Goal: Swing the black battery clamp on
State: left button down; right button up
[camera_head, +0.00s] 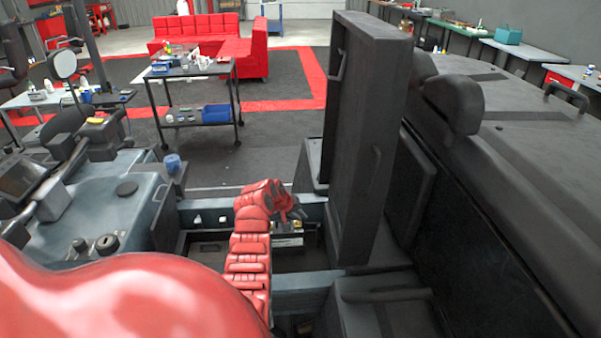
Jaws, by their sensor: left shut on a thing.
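My left arm reaches in, red and segmented, over an open compartment of the vehicle. My left gripper (294,212) is at its far end, above the battery (288,240). The gripper is shut on a small dark piece, which I take to be the black battery clamp; the fingers and arm hide most of it. The battery sits low in the compartment, with a pale label and some yellowish parts on top. Whether the clamp touches a battery post cannot be told. My right gripper is not in view.
Blue-grey frame rails (295,281) border the compartment. The dashboard and steering wheel are at left. A tool cart (190,70) and red sofa (250,48) are farther back.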

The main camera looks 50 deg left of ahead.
pick_arm(q)
jog(key=shift+s+d+f, duration=0.1)
jog(key=shift+s+f, duration=0.1)
jog(key=shift+f, duration=0.15)
jog(key=c, duration=0.9)
grip_release()
jog(key=shift+r, duration=0.15)
jog(key=shift+s+r, duration=0.15)
jog(key=shift+r, duration=0.25)
jog(key=shift+b+v, duration=0.35)
jog(key=shift+v, duration=7.95)
